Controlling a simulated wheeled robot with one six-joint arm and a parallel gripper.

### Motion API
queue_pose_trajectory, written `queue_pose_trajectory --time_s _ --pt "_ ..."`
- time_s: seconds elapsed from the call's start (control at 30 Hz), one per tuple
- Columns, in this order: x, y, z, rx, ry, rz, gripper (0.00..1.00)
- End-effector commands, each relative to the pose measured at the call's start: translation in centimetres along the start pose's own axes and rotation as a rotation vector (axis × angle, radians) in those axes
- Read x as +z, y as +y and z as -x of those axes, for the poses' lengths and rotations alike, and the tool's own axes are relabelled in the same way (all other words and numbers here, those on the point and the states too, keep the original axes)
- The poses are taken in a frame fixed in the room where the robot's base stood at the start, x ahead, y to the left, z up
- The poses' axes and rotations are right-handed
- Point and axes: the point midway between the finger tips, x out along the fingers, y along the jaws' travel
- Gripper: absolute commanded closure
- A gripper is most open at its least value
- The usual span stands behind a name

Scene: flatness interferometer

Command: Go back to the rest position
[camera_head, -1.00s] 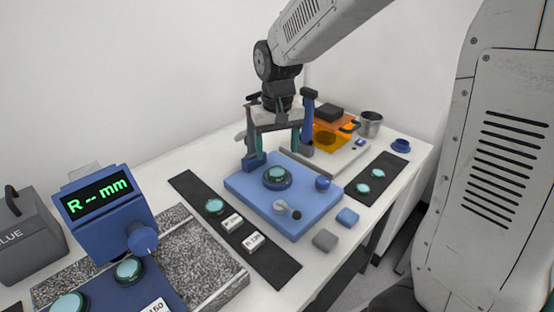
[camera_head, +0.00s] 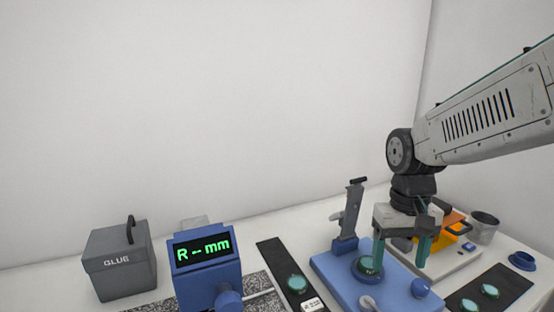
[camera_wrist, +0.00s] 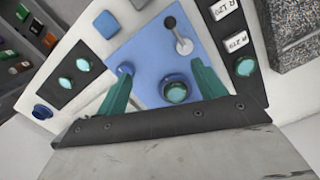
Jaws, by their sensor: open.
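My gripper (camera_head: 400,258) hangs from the arm over the blue base plate (camera_head: 335,272), its two green fingers pointing down and spread apart. A round green glass disc in a dark blue ring holder (camera_head: 369,266) sits on the plate, close to the left finger in the head view. In the wrist view the disc (camera_wrist: 176,92) lies near the right finger. I cannot tell how high the fingers are above it.
Dark mats with green discs (camera_head: 489,291) flank the plate. An orange-topped unit (camera_head: 450,236) and metal cup (camera_head: 484,227) stand right. A grey GLUE box (camera_head: 120,262) and blue readout (camera_head: 205,262) stand left.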

Motion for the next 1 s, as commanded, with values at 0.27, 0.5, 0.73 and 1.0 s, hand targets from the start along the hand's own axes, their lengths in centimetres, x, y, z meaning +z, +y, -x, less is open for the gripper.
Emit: queue_pose_trajectory --time_s 0.27,0.5,0.73,1.0 --pt "10.0 1.3 1.9 -0.003 0.048 0.023 0.30" --pt "15.6 1.9 2.3 -0.004 0.135 0.016 0.30" --pt "16.8 2.2 3.1 -0.004 0.209 0.004 0.30" --pt "16.8 2.2 3.3 -0.004 0.215 0.002 0.30"
